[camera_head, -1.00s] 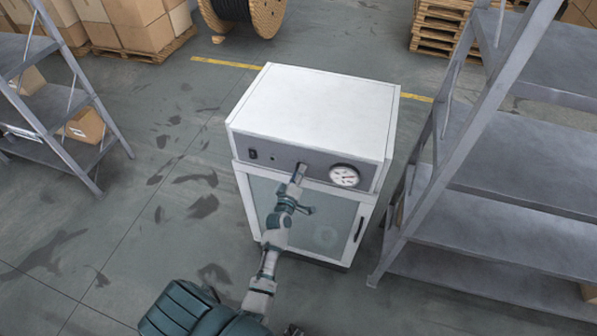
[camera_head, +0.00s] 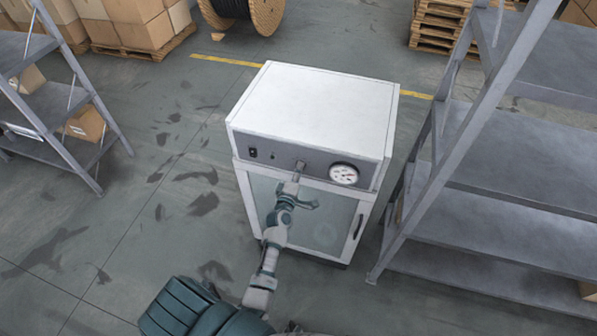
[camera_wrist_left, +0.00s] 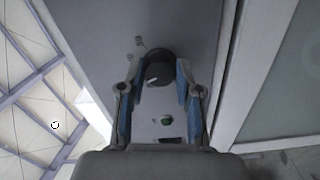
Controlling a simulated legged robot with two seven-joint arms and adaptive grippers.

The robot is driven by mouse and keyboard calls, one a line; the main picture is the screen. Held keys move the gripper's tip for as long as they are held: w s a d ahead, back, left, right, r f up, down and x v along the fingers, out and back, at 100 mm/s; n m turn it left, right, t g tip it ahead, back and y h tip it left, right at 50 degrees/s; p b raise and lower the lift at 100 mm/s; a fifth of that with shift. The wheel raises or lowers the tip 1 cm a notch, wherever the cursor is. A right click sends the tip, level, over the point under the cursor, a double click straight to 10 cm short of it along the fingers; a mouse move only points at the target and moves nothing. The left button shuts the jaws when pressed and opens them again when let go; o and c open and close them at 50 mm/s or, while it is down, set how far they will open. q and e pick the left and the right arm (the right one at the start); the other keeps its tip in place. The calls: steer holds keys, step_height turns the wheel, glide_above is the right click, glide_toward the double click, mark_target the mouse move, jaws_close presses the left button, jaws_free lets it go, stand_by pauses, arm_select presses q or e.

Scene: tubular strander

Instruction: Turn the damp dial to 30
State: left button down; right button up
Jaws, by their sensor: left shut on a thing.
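The damp dial (camera_wrist_left: 158,74) is a round black knob with a light pointer mark on the grey control panel of a white cabinet (camera_head: 318,105). My left gripper (camera_wrist_left: 161,76) is shut on the knob, with one finger on each side of it in the left wrist view. In the head view my left gripper (camera_head: 299,168) reaches the panel from below and hides most of the knob. The numbers around the dial are too small to read. My right gripper is not in view.
A round white gauge (camera_head: 344,174) sits right of the dial and a black switch (camera_head: 253,153) left of it. The cabinet's glass door (camera_head: 325,225) is below. A grey shelf rack (camera_head: 480,190) stands close on the right. Floor is open on the left.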

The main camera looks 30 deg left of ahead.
arm_select(q)
steer(key=shift+d+f, duration=0.1)
steer(key=c, duration=0.8)
jaws_free()
steer(key=shift+w, duration=0.1)
steer(key=shift+w+f, duration=0.1)
steer(key=v, duration=1.2)
steer(key=shift+f, duration=0.1)
